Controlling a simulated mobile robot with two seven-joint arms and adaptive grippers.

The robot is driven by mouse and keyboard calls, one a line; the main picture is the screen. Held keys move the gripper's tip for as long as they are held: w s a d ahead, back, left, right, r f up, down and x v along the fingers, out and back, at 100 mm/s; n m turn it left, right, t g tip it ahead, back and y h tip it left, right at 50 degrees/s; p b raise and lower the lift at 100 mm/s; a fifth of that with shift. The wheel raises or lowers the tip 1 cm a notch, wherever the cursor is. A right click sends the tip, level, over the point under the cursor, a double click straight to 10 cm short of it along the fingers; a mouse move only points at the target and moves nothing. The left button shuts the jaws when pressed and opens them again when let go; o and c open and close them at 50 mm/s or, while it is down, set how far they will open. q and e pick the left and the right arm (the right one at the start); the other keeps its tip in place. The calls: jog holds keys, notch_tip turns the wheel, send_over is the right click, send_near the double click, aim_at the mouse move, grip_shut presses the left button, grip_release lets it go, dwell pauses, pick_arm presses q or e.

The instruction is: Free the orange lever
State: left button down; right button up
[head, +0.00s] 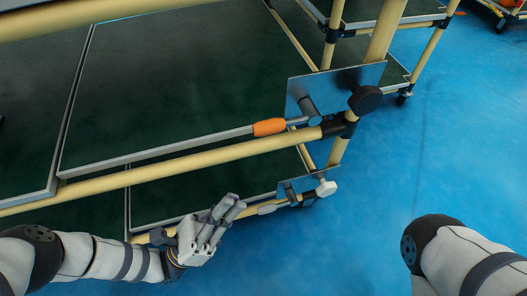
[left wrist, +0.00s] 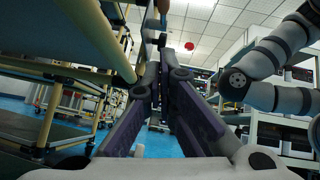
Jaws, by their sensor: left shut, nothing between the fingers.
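The orange lever (head: 270,127) is an orange grip on a grey rod, lying along the upper yellow rail of the rack. Its right end meets a metal plate (head: 345,80) with a large black knob (head: 365,99) at the rack's corner post. My left gripper (head: 236,203) is shut and empty, below and left of the orange grip and apart from it, near the lower rail. Its closed fingers (left wrist: 165,85) fill the middle of the left wrist view. A small orange-brown piece shows above them there; I cannot tell whether it is the lever. My right gripper is out of view.
A lower lever with a grey grip (head: 270,208) and white knob (head: 326,188) lies just right of my left gripper. Yellow rack rails (head: 180,172) and dark green shelves (head: 190,80) fill the left. Blue floor (head: 440,160) is clear at right.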

pick_arm(q)
jog(key=p, duration=0.3)
send_near(290, 122)
jog(key=shift+w+d+r, duration=0.85)
jog(key=shift+w+d, duration=0.25)
jog(key=shift+d, duration=0.25)
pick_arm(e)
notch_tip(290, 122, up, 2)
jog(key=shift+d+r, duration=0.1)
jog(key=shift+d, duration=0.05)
pick_arm(q)
jog(key=shift+a+r+g+p, duration=0.15)
jog(key=shift+r+g+p, duration=0.25)
jog(key=shift+p, duration=0.35)
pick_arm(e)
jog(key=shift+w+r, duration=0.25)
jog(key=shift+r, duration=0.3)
